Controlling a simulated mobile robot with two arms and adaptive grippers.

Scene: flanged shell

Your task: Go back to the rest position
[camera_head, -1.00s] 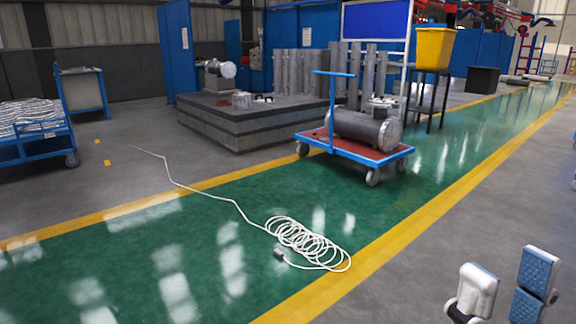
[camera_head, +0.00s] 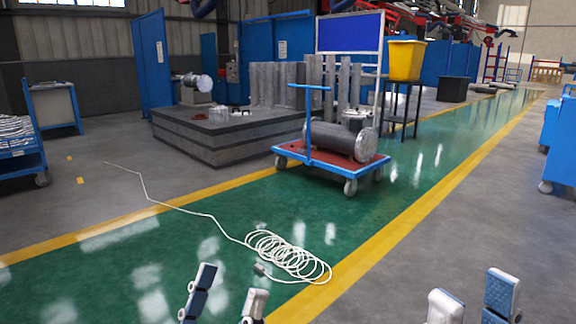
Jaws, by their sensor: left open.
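My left gripper (camera_head: 227,298) is at the bottom edge, left of the middle, with its two fingers apart and nothing between them. My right gripper (camera_head: 473,300) is at the bottom right, its fingers also apart and empty. Only the finger ends of both show; the arms are out of view. The grey flanged shell (camera_head: 338,138) lies on its side on a blue cart (camera_head: 330,170) with a red deck, well beyond both grippers. Neither gripper touches anything in view.
A coiled white cable (camera_head: 288,256) lies on the green floor lane (camera_head: 200,235) ahead, with its tail running left. Beyond are a grey stepped platform (camera_head: 215,140) and a yellow bin (camera_head: 407,60) on a stand. Grey floor at the right is clear; a blue cart (camera_head: 550,165) stands at the right edge.

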